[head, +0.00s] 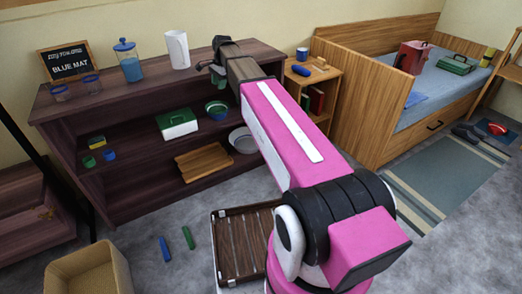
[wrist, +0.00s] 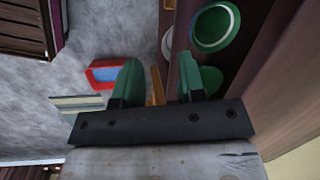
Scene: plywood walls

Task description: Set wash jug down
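A tall white jug (head: 178,50), which I take for the wash jug, stands upright on top of the dark shelf unit (head: 215,78), between the blue-filled jar and my gripper. My gripper (head: 213,68) is at the right part of the shelf top, apart from the jug and partly hidden by my arm. In the wrist view its two green fingers (wrist: 163,85) are spread with nothing held between them. A small black sign (head: 66,63) on the shelf top reads "BLUE MAT" on its lower line. A small blue patch (head: 415,99) lies on the bed's near edge.
A lidded jar (head: 128,62) and two glasses stand left of the jug. Lower shelves hold a green-and-white box (head: 177,124), a wooden tray (head: 204,161) and a green bowl (wrist: 215,27). A slatted crate (head: 240,245) and a basket (head: 90,272) stand on the floor.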

